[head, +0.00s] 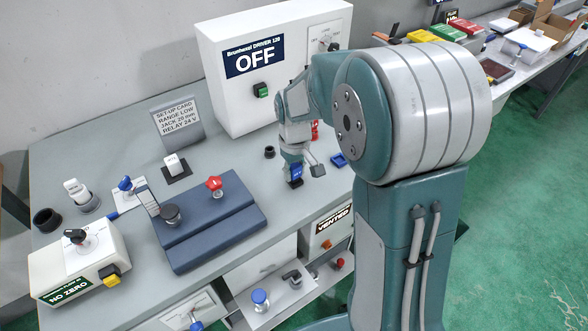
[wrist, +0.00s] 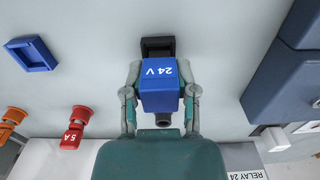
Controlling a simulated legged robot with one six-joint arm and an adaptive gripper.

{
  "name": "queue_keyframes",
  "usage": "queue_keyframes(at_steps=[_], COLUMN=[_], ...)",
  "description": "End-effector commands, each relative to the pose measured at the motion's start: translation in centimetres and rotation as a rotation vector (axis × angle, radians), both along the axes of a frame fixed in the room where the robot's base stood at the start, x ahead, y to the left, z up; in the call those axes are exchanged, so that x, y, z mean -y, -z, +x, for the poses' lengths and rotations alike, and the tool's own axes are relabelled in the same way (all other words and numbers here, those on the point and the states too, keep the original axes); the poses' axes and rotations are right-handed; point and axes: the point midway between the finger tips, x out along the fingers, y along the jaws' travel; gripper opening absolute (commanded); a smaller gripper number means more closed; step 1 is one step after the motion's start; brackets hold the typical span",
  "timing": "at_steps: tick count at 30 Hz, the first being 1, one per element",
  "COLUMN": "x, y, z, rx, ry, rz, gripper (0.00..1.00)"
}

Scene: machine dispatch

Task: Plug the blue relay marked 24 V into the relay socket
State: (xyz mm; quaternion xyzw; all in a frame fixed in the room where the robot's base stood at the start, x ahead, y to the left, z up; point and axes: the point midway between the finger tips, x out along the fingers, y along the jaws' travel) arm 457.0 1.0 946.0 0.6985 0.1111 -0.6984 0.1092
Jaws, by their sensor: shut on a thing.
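The blue relay (wrist: 161,82) marked 24 V is held between the two fingers of my gripper (wrist: 160,92), which is shut on its sides. In the head view, my gripper (head: 294,158) points down at the table with the blue relay (head: 295,170) under it. The black relay socket (wrist: 157,46) shows just beyond the relay in the wrist view, and the relay covers its near part. In the head view, the dark socket (head: 296,183) is at the relay's lower end. I cannot tell whether the relay is seated in it or just above it.
An empty blue holder (wrist: 31,54) lies to the left in the wrist view. Red 5 A (wrist: 75,130) and orange (wrist: 13,118) parts stand near it. The dark blue stepped block (head: 210,230) is left of the socket, and the white driver cabinet (head: 275,65) stands behind.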

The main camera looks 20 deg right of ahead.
Motion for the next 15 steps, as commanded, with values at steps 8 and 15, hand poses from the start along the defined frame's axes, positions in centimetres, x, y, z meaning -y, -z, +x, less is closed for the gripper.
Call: queue_keyframes(at_steps=[8,15], x=[0.0,-0.01], y=[0.56,1.02], z=[-0.01,-0.02], rx=[-0.001,-0.001], ry=[0.0,0.0], rz=[0.0,0.0], gripper=[0.0,0.0])
